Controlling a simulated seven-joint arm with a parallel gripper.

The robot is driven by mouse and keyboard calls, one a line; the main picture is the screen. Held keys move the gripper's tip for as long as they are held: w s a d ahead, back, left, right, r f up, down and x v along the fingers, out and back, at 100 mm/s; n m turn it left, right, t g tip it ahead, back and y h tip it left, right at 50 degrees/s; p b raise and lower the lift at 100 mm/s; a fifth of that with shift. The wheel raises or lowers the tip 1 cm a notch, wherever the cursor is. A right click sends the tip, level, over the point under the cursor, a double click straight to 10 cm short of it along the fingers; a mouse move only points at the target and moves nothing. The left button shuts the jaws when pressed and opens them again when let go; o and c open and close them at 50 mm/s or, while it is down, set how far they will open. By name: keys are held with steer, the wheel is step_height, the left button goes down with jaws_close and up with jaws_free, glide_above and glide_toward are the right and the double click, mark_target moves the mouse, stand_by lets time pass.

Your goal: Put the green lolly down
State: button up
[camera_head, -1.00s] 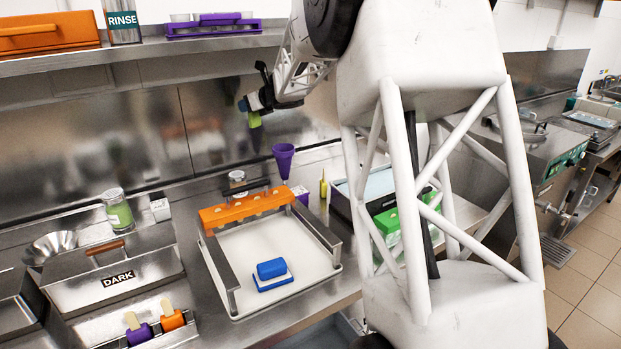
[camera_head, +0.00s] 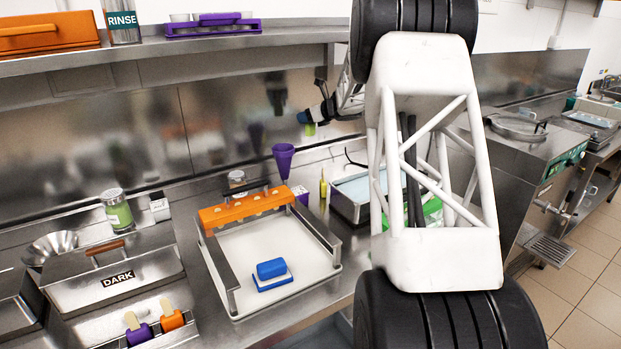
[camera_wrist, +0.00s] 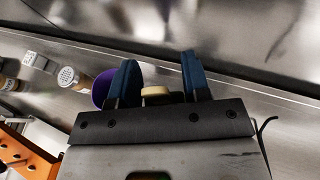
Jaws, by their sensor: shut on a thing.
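My gripper (camera_head: 305,117) is up near the steel back wall, right of the tray. Its blue fingers (camera_wrist: 162,78) are shut on the green lolly (camera_head: 310,129), which hangs as a small green patch below them in the head view. In the wrist view the tan end of its stick (camera_wrist: 158,91) shows between the fingers; its green body is hidden there. The lolly is in the air above the counter, apart from the things below.
A purple cone (camera_head: 283,158) stands below and left of my gripper; it also shows in the wrist view (camera_wrist: 103,90). A steel-railed tray (camera_head: 233,243) has an orange holed bar (camera_head: 245,207) and a blue block (camera_head: 271,270). Purple (camera_head: 139,334) and orange (camera_head: 172,320) lollies stand front left.

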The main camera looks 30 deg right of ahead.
mark_target(313, 133)
step_height(313, 133, down, 7)
steer(key=shift+r, duration=0.1)
stand_by(0.4)
steer(key=shift+f, duration=2.55)
steer(key=shift+f, duration=2.5)
steer(key=shift+f, duration=0.1)
steer(key=o, duration=0.9)
steer(key=shift+s, duration=0.1)
